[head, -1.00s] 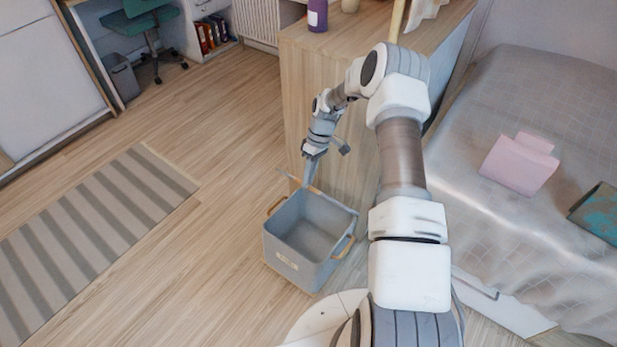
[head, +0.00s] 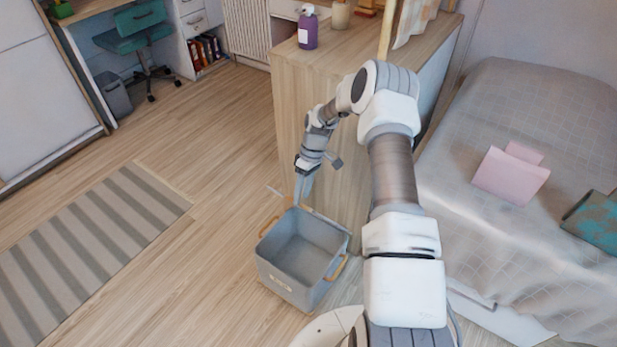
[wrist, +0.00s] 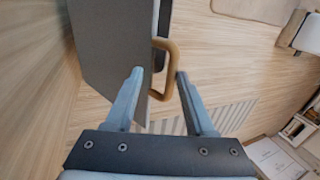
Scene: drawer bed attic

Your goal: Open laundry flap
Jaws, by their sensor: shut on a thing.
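A grey laundry bin (head: 285,281) with tan side handles stands on the floor at the middle of the head view, its top open and its inside looking empty. My gripper (head: 300,197) points down at the bin's far edge. In the wrist view, my gripper (wrist: 158,74) has its fingers on either side of a tan handle (wrist: 172,62) on a dark grey panel (wrist: 110,45), which looks like the flap. The fingers are shut on this handle. In the head view the flap is seen nearly edge-on behind the bin, and my gripper hides its handle.
A wooden cabinet (head: 300,95) stands close behind the bin, with a purple bottle (head: 307,28) on top. A bed (head: 540,110) is on the right. A striped rug (head: 95,235) lies on the left; the floor between rug and bin is clear.

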